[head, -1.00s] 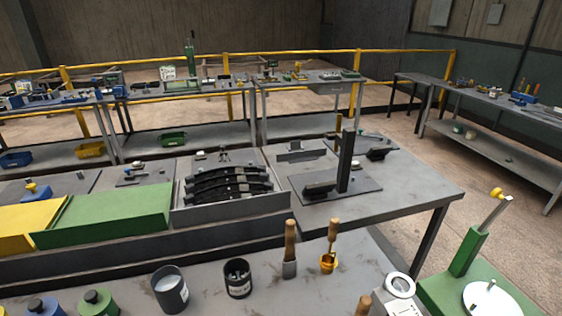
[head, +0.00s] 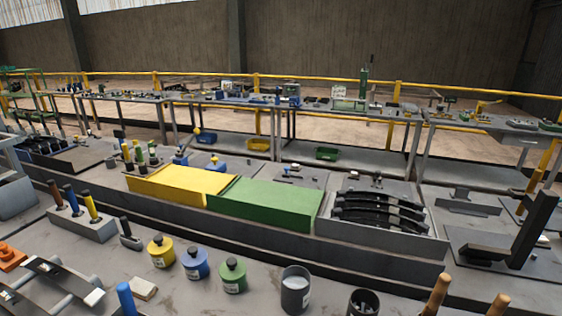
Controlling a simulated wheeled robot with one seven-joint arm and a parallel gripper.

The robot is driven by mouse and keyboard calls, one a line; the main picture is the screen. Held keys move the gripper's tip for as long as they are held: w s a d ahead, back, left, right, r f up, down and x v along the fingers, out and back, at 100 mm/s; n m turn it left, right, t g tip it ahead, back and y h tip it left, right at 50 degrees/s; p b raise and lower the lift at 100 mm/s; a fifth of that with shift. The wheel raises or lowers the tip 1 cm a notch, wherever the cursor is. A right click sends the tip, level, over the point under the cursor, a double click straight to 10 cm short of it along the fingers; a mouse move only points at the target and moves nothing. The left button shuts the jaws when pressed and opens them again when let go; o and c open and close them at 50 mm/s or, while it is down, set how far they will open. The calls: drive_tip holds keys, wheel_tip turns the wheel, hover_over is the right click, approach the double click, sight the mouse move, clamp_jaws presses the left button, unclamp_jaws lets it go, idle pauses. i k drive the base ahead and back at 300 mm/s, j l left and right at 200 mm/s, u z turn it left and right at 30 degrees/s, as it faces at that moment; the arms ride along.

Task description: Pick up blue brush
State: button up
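A blue upright handle (head: 125,299) stands near the bottom edge on the near bench, cut off below by the frame. Only handles show, so I cannot tell which of the two, if either, is the blue brush. My gripper is not in view.
Yellow (head: 162,251), blue (head: 195,263) and green (head: 232,275) jars stand mid-bench, with a dark cup (head: 295,290) to their right. An orange tool (head: 10,257) lies at left.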

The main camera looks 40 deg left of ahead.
sight(68, 189)
drive_tip(key=u, duration=2.15)
